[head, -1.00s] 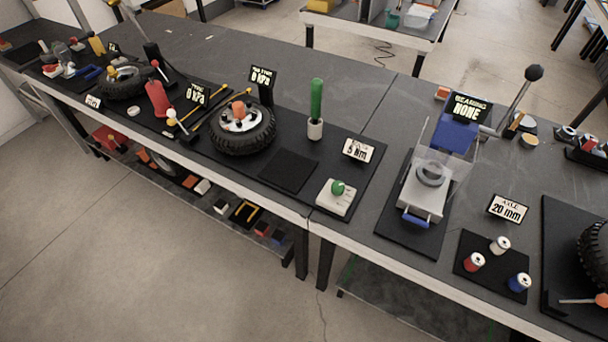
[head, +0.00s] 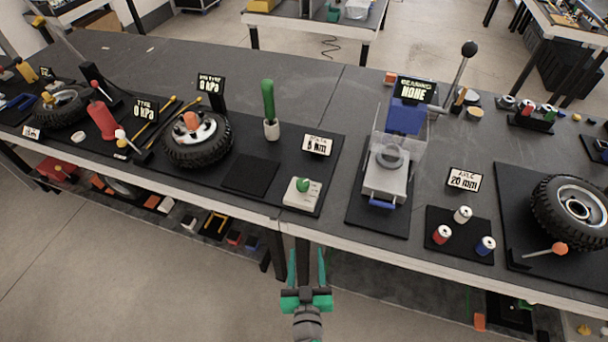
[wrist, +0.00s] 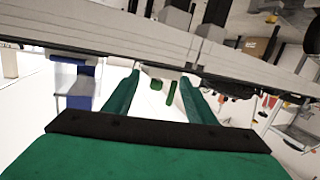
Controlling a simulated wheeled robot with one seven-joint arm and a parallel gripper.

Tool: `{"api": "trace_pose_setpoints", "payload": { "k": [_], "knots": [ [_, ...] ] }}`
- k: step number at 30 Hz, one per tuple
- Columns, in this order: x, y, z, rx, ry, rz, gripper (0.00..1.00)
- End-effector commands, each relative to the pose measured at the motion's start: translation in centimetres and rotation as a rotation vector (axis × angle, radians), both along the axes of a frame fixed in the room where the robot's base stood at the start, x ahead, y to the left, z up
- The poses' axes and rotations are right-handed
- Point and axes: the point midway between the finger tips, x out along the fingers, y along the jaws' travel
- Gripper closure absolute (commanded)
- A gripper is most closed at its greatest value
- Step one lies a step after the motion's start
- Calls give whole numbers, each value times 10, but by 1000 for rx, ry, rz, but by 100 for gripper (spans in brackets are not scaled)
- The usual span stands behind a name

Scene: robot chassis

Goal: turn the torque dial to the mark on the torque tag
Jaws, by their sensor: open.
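The torque dial is a green knob (head: 303,185) on a small white block (head: 299,196) near the bench's front edge, in the head view. The torque tag (head: 317,145), a white card, stands behind it and seems to read 5 Nm; the digit is blurred. My gripper (head: 307,252) is in front of the bench, below and apart from the dial, with its green fingers spread and empty.
A green-handled tool (head: 268,103) stands upright in a white holder behind the dial. A wheel (head: 198,140) lies to the left. A press (head: 386,180) with a clear guard stands to the right, with several small cans beyond. The bench edge (head: 240,203) lies between my gripper and the dial.

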Motion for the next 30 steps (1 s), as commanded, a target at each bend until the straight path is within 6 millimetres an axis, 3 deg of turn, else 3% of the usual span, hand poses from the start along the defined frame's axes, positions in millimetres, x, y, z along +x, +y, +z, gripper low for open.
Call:
{"api": "trace_pose_setpoints", "payload": {
  "k": [1, 3, 9, 16, 23, 30],
  "knots": [
    [23, 4, 7, 5, -22, -11, 49],
    [51, 7, 15, 13, -46, -34, 49],
    [114, 16, 42, 50, -111, -104, 49],
    [144, 21, 60, 78, -149, -144, 49],
    [160, 20, 63, 82, -153, -149, 49],
    [198, 15, 64, 83, -154, -149, 49]
  ]
}}
